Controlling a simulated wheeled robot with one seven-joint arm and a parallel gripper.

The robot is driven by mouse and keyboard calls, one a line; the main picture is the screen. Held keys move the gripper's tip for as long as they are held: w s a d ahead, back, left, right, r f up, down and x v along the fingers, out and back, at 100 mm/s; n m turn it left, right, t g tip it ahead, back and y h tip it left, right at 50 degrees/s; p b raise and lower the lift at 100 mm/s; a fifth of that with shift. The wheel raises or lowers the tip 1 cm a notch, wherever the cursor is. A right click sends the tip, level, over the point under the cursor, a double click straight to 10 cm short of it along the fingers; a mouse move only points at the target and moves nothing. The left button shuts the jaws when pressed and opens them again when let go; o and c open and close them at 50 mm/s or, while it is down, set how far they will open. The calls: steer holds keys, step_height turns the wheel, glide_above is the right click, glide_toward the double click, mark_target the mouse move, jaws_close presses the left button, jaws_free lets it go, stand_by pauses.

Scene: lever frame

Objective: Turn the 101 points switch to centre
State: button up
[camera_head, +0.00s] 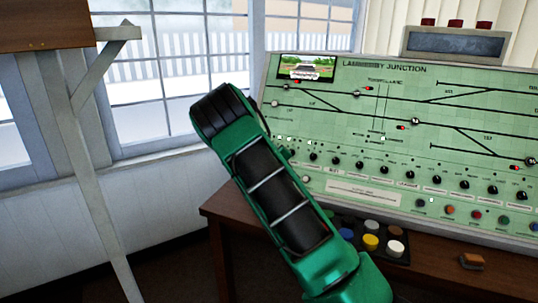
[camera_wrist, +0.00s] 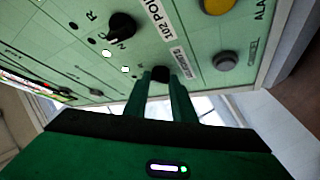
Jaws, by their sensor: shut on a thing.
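The signal panel (camera_head: 400,130) is a green sloped board with a row of black rotary switches. In the wrist view my gripper (camera_wrist: 166,82) has its two green fingers closed around a black knob (camera_wrist: 160,73) at the end of the row. The label strip (camera_wrist: 183,65) beside it is too small to read, so I cannot confirm that this is the 101 points switch. The knob's pointer is hidden between the fingers. The neighbouring black knob (camera_wrist: 121,25) stands by a label reading "102 POI…". In the head view my arm hides most of the gripper and the held knob.
A yellow button (camera_wrist: 218,5) and a grey button (camera_wrist: 226,62) lie near the fingers. Several coloured plungers (camera_head: 371,242) stand on the desk (camera_head: 440,262) below the panel. A wooden post (camera_head: 90,160) stands to the left, before the windows.

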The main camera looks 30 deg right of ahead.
steer(key=n+y, duration=0.2)
steer(key=n, duration=0.1)
steer(key=shift+d+r+n+g, duration=0.1)
steer(key=shift+r+n+g, duration=0.05)
steer(key=shift+n+g, duration=0.2)
steer(key=shift+r+n+g+y, duration=0.1)
steer(key=shift+n+g+y, duration=0.75)
steer(key=shift+n, duration=0.7)
steer(key=o, duration=1.1)
steer(key=shift+c, duration=0.2)
steer(key=shift+d, duration=0.1)
steer(key=shift+r, duration=0.1)
steer(key=shift+s+r, duration=0.1)
steer(key=shift+s, duration=0.15)
steer(key=v, duration=1)
